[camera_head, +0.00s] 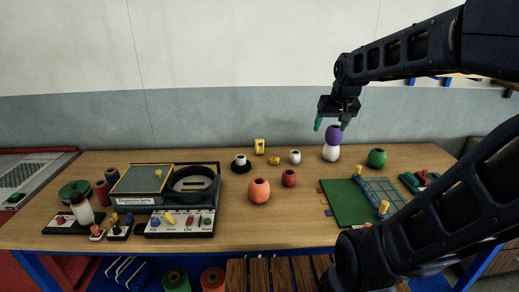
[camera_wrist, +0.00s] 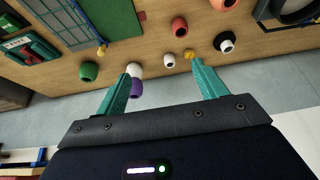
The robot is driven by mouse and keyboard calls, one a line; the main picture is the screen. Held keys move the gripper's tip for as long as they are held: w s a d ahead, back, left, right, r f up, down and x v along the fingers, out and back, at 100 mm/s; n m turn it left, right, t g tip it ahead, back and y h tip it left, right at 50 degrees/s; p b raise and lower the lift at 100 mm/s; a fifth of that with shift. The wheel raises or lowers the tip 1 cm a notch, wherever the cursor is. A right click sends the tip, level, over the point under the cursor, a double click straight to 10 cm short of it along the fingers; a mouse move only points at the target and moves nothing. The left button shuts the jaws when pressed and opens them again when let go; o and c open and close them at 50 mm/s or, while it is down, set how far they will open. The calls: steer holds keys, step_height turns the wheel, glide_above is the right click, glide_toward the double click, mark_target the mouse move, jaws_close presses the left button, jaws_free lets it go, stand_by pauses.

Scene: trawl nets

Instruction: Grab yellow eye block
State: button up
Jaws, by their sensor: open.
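A yellow block (camera_head: 259,146) with a dark opening stands upright at the back of the wooden table in the head view. A smaller yellow piece (camera_head: 273,160) lies just in front and to its right. In the wrist view one yellow piece (camera_wrist: 189,54) shows by the right fingertip; I cannot tell which of the two it is, and the finger may hide the other. My gripper (camera_head: 331,125) is open and empty, pointing down above the table, right of the yellow blocks. Its teal fingers also show spread in the wrist view (camera_wrist: 165,66).
A purple-and-white vessel (camera_head: 332,152) stands under my gripper. Nearby are a white pot (camera_head: 295,157), a red pot (camera_head: 289,178), an orange pot (camera_head: 259,191) and a green pot (camera_head: 376,158). A white pot on a black base (camera_head: 240,164) stands left of the yellow blocks.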

steer(key=w+a+f, duration=0.1)
steer(key=w+a, duration=0.2)
steer(key=w, duration=1)
steer(key=n+t, duration=0.1)
steer(key=n, duration=0.1)
glide_toward(259, 139)
steer(key=d+f, duration=0.1)
steer(key=d, duration=0.1)
steer(key=shift+y, duration=0.4)
steer(key=shift+a+x, duration=0.2)
steer(key=shift+x, duration=1.7)
steer(key=shift+a+x, duration=0.2)
steer(key=shift+x, duration=1.65)
steer(key=shift+a+x, duration=0.2)
steer(key=shift+x, duration=1.7)
steer(key=shift+r, duration=0.1)
steer(key=c, duration=1.1)
steer(key=shift+c, duration=0.2)
steer(key=shift+r, duration=0.15)
